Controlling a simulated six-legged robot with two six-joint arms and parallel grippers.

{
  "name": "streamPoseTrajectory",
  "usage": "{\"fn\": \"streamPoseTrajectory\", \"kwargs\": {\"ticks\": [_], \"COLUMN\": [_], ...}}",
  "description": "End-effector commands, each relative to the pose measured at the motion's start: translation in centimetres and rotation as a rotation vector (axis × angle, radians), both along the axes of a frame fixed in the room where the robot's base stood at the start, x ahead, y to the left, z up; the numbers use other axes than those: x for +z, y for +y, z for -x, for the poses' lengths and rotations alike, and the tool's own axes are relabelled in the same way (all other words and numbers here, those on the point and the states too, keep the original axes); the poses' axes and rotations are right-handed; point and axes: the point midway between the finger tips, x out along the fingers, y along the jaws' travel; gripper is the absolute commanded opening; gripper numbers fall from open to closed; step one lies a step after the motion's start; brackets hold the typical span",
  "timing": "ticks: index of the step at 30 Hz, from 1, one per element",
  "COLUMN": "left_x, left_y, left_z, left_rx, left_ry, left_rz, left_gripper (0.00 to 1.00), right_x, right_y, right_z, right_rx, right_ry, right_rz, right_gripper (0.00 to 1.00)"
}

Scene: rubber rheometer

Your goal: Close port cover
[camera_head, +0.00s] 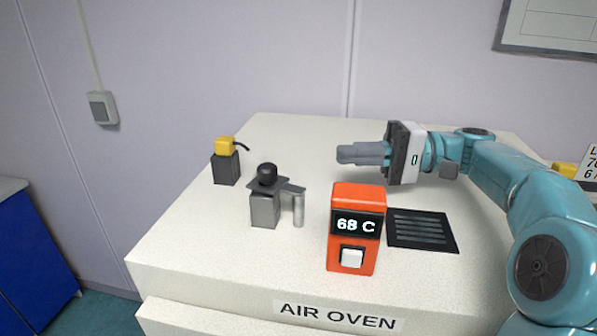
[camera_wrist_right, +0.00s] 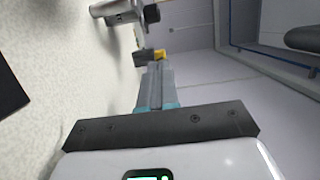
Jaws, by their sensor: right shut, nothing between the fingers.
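The port cover (camera_head: 268,183) is a dark flat plate with a round black knob on top. It sits over a grey block (camera_head: 265,211), and an arm runs from it to a slim post (camera_head: 298,208) on the right. Whether the plate lies fully on the block I cannot tell. In the right wrist view the cover's black knob (camera_wrist_right: 152,14) shows at the top. My right gripper (camera_head: 345,154) is shut and empty, held above the oven top, right of and behind the cover and apart from it. It points left. Its closed fingers (camera_wrist_right: 156,75) show in the wrist view. My left gripper is not in view.
An orange display box (camera_head: 357,196) reading 68 C stands right of the cover, with a dark vent grille (camera_head: 422,231) beside it. A black block with a yellow top (camera_head: 225,146) stands behind left. The white oven top (camera_head: 190,245) is clear at front left.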

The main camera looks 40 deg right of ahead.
Motion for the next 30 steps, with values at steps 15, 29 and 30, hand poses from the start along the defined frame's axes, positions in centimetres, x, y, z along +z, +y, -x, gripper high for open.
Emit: {"fn": "streamPoseTrajectory", "kwargs": {"ticks": [15,29,30], "left_x": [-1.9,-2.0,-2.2], "left_y": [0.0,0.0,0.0], "left_z": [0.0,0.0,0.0], "left_rx": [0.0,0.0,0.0], "left_ry": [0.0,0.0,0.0], "left_rz": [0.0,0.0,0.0], "left_gripper": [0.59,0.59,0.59], "right_x": [-0.1,0.0,-0.1], "right_y": [8.6,9.4,9.4], "right_z": [-2.7,-2.5,-2.6], "right_rx": [0.002,0.0,0.001], "right_ry": [0.001,0.002,0.001], "right_rz": [0.001,0.001,0.002], "right_gripper": [0.0,0.0,0.0]}}
